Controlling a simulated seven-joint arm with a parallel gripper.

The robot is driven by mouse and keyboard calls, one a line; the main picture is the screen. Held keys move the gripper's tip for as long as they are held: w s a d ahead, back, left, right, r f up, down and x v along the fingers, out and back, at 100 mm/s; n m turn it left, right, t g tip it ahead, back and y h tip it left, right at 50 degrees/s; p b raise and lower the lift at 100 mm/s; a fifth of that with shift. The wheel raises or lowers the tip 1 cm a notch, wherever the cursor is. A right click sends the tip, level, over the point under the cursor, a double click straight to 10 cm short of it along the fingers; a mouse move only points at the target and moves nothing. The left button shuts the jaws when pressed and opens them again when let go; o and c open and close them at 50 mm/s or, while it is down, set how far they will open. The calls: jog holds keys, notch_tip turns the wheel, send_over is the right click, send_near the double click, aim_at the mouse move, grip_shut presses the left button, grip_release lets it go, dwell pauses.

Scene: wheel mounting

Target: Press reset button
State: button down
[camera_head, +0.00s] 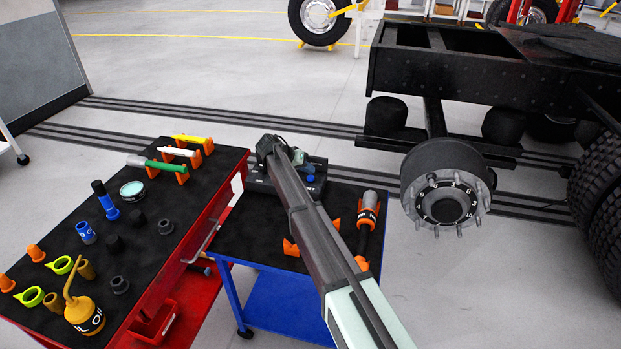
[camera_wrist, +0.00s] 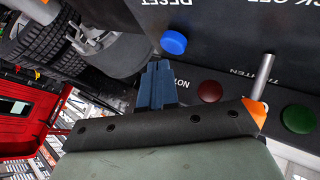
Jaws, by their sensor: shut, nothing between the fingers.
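The reset button is a round blue button (camera_wrist: 173,43) beside upside-down "RESET" lettering on a dark control panel (camera_wrist: 225,50) in the wrist view. It also shows in the head view as a small blue spot (camera_head: 311,178) on the black control box (camera_head: 318,190). My gripper (camera_wrist: 157,66) is shut and empty. Its fingertips point toward the blue button and appear just short of it in the wrist view; whether they touch is hard to tell. In the head view my arm covers part of the box and hides the fingertips.
A red button (camera_wrist: 209,91), a green button (camera_wrist: 297,118) and a metal toggle lever (camera_wrist: 262,76) sit on the same panel. The box stands on a blue cart (camera_head: 262,220) with an orange-banded tool (camera_head: 368,215). A red tool cart (camera_head: 130,250) is left; a wheel hub (camera_head: 443,190) is right.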

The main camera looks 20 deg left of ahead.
aim_at(308, 178)
jog(key=shift+r, duration=0.1)
jog(key=shift+r, duration=2.45)
